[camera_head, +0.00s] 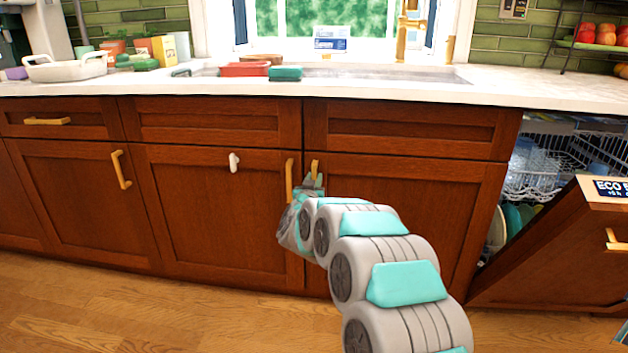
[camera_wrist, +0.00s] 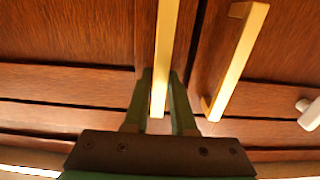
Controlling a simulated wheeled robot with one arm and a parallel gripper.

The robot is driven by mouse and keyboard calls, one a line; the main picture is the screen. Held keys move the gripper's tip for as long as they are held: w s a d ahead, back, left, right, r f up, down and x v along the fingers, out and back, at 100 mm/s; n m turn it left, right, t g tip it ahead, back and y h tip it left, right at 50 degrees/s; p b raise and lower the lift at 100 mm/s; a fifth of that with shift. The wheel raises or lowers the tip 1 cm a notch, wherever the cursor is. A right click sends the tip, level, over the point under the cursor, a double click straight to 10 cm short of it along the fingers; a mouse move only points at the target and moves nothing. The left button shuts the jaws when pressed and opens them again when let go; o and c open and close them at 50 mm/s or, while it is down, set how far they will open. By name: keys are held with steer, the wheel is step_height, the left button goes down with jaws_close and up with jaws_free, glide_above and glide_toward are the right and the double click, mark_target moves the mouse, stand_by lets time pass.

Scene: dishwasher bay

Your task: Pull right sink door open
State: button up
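The right sink door (camera_head: 408,205) is a brown wood panel and looks closed. Its upright yellow handle (camera_head: 315,169) is near its upper left edge, partly hidden by my gripper in the head view. My gripper (camera_head: 311,188) is at this handle. In the wrist view, which looks upside down, the handle (camera_wrist: 165,60) runs between the two dark green fingers of my gripper (camera_wrist: 161,78). The fingertips lie close on both sides of it; I cannot tell whether they press on it.
The left sink door (camera_head: 215,215) is closed, with a yellow handle (camera_head: 290,181) close beside my gripper and a white hook (camera_head: 234,162). At right, the dishwasher door (camera_head: 560,250) leans partly open, its rack (camera_head: 545,175) showing. The wood floor (camera_head: 130,315) in front is clear.

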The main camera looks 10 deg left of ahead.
jaws_close()
stand_by(1.0)
